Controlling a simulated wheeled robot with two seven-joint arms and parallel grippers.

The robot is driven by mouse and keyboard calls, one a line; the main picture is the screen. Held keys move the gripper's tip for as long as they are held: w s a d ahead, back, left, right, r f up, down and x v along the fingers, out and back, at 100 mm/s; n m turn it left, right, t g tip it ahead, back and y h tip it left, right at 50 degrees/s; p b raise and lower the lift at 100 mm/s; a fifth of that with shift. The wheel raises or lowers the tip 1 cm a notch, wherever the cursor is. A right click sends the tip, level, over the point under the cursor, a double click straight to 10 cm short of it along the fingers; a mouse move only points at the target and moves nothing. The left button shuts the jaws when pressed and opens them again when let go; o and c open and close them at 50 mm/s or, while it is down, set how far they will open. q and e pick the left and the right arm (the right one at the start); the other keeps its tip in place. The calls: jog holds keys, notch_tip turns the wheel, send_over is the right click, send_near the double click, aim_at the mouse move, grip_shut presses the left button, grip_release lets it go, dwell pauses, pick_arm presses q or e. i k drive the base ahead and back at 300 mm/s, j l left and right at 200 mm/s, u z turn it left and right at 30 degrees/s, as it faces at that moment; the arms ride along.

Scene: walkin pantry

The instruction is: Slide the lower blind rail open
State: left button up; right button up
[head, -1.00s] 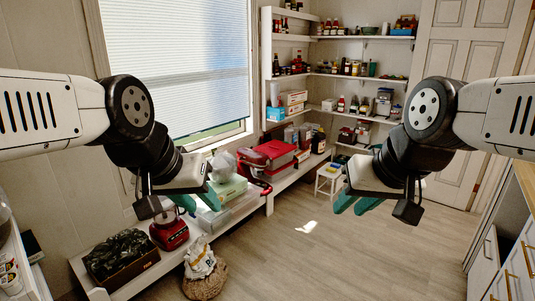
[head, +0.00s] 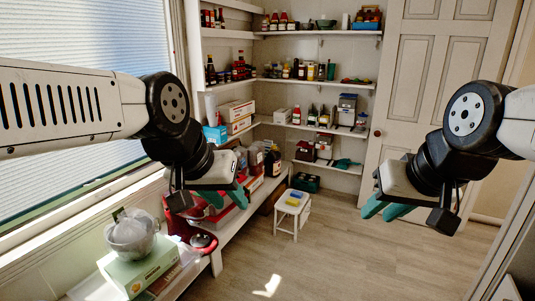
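The window blind (head: 75,50) hangs at the left of the head view, lowered over most of the window. Its lower rail (head: 55,197) runs slantwise just above the sill, and my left arm hides part of the blind. My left gripper (head: 224,202) is to the right of the blind and apart from it, over the low bench. Its teal fingers look spread and empty. My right gripper (head: 384,212) is far to the right of the blind, in front of the door and open floor. Its teal fingers are apart and hold nothing.
A low white bench (head: 216,262) under the window carries a green box (head: 140,268), a glass bowl and red appliances. A white step stool (head: 292,213) stands near stocked corner shelves (head: 318,83). A panelled door (head: 440,50) is at the right. The middle floor is clear.

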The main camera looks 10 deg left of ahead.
aim_at(31, 209)
jog(key=i+l+u, duration=0.1)
jog(key=i, duration=0.75)
jog(key=i+u, duration=0.3)
jog(key=u, duration=0.2)
jog(key=i+l+u, duration=0.1)
jog(key=i+u, duration=0.2)
jog(key=u, duration=0.2)
jog(key=i+u, duration=0.2)
jog(key=u, duration=0.25)
jog(key=i+u, duration=0.2)
jog(key=u, duration=0.25)
jog(key=i+u, duration=0.25)
jog(key=u, duration=0.2)
jog(key=i+l+u, duration=0.15)
jog(key=u, duration=0.3)
